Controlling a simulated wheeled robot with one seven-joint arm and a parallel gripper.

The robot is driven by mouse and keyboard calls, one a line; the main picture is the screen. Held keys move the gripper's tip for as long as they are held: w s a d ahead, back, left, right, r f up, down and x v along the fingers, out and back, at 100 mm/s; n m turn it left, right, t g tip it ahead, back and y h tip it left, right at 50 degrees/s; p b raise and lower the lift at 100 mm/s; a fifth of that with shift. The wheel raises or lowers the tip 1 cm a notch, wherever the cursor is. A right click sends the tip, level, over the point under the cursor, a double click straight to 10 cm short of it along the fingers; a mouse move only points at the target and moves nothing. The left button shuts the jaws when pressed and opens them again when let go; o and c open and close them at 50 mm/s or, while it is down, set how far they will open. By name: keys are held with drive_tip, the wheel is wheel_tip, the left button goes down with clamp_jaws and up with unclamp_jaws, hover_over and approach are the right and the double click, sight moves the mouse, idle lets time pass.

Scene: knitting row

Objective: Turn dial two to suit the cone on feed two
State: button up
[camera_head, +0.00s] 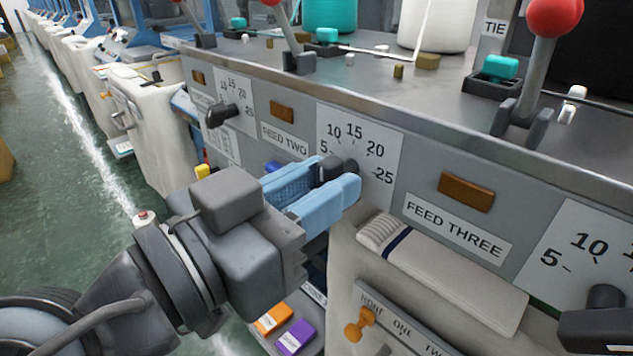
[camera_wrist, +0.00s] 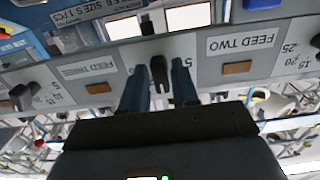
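Dial two is a black knob (camera_head: 347,167) on a white scale plate (camera_head: 372,136) marked 5 to 25, right of the FEED TWO label (camera_head: 284,138). My gripper (camera_head: 326,186) is open, its light blue fingers on either side of the knob. In the wrist view, upside down, the knob (camera_wrist: 158,73) stands between the dark blue fingertips, with narrow gaps. The knob's pointing and the scale's lower part are partly hidden by the fingers. A teal cone (camera_head: 330,14) and a white cone (camera_head: 438,26) stand above; I cannot tell which is on feed two.
Dial three (camera_head: 604,298) is at lower right, beyond the FEED THREE label (camera_head: 455,227). Another dial (camera_head: 222,113) is to the left. Red-balled levers (camera_head: 553,14) stand on the ledge. A padded cream ledge (camera_head: 455,275) and an orange knob (camera_head: 360,322) lie below right of my gripper.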

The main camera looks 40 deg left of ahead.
drive_tip(key=shift+o, duration=1.2)
drive_tip(key=shift+s, duration=0.1)
drive_tip(key=s+b, duration=0.1)
drive_tip(key=s, duration=0.6)
drive_tip(key=shift+s+a, duration=0.3)
